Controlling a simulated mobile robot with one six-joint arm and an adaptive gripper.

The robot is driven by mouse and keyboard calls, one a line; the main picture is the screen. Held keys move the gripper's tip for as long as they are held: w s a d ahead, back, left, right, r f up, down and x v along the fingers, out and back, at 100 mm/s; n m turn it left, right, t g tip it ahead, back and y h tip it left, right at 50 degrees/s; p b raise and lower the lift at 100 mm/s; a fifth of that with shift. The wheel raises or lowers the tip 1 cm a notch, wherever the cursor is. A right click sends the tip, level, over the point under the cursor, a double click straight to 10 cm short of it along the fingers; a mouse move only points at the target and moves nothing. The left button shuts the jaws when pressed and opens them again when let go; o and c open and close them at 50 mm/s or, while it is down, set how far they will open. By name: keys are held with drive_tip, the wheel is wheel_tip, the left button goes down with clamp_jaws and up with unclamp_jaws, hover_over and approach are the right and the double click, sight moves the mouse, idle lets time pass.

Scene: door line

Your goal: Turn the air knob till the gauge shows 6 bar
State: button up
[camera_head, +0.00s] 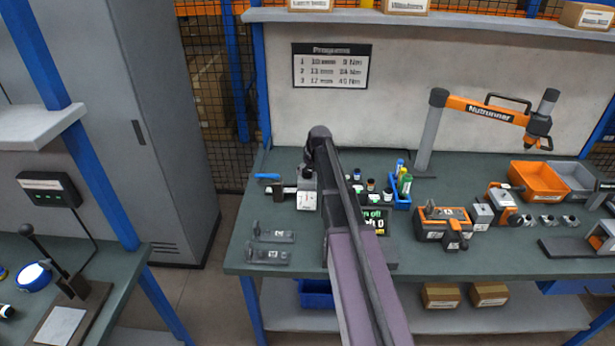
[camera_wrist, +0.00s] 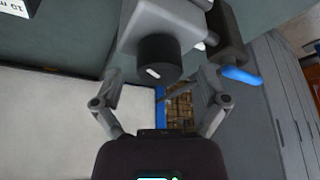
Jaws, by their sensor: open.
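The air knob (camera_wrist: 158,60) is a black cylinder with a white mark on its face, on the grey body of the air unit (camera_wrist: 165,22) in the wrist view. My gripper (camera_wrist: 160,80) is open, with one finger to each side of the knob and gaps between. I cannot tell whether the fingertips reach as deep as the knob. In the head view the air unit (camera_head: 306,182) stands on the bench's left part, under the end of my arm. Its white gauge (camera_head: 306,201) faces the camera; the needle is too small to read. The knob is hidden there.
A blue handle (camera_head: 268,177) sticks out left of the unit, and also shows in the wrist view (camera_wrist: 242,76). Grey fixtures (camera_head: 270,256) lie in front. The bench's front left is partly clear.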

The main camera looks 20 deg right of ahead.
drive_tip(key=shift+w+f+b, duration=0.3)
drive_tip(key=shift+f+b, duration=0.1)
drive_tip(key=shift+f, duration=0.25)
drive_tip(key=c, duration=1.1)
